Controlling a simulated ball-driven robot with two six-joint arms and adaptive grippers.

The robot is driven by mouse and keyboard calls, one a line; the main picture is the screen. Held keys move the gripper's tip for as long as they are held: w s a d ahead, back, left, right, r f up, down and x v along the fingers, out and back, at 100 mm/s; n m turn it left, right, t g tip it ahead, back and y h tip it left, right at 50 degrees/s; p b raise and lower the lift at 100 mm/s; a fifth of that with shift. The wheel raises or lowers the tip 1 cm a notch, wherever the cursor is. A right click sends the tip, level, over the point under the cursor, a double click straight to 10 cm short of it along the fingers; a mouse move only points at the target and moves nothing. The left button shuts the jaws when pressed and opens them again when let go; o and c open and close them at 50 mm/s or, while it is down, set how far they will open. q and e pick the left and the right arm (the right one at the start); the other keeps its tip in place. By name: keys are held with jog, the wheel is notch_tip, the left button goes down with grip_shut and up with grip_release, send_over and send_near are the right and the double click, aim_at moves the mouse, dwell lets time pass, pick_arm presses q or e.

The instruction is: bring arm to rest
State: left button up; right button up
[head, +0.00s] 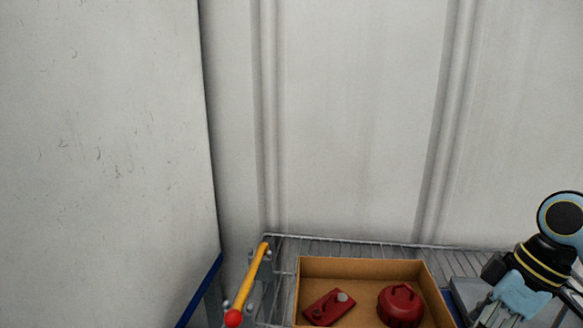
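My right arm comes in from the right edge, and my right gripper (490,317) points down to the lower left at the bottom right corner. Its fingers are partly cut off by the bottom edge, so I cannot tell whether they are open or shut. The gripper is to the right of the cardboard box (361,267) and apart from the red parts in it. My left gripper is out of view.
The box stands on a wire rack (350,244) and holds a red block (325,309) and a round red part (400,306). A yellow lever (253,277) with a red knob (233,318) stands left of it. Pale walls (350,120) rise behind and left.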

jog(key=s+a+r+m+t+h, duration=0.15)
jog(key=s+m, duration=0.25)
jog(key=s, duration=0.5)
jog(key=s+a+m+t+h, duration=0.1)
jog(key=s+m+h, duration=0.25)
jog(key=s, duration=0.45)
jog(key=s+d+f+g+b, duration=0.15)
jog(key=f+b, duration=0.25)
jog(key=f, duration=1.5)
jog(key=s+d+f+b, duration=0.15)
jog(key=f+b, duration=0.35)
jog(key=f, duration=1.3)
pick_arm(q)
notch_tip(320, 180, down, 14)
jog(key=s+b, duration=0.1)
jog(key=b, duration=0.4)
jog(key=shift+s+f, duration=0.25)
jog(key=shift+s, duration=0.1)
pick_arm(e)
jog(key=s+f+g, duration=0.1)
jog(key=s+f, duration=1.6)
jog(key=f, duration=0.2)
jog(key=shift+s+d+f+m, duration=0.2)
jog(key=shift+s+f+m, duration=0.1)
jog(key=shift+f+m, duration=0.05)
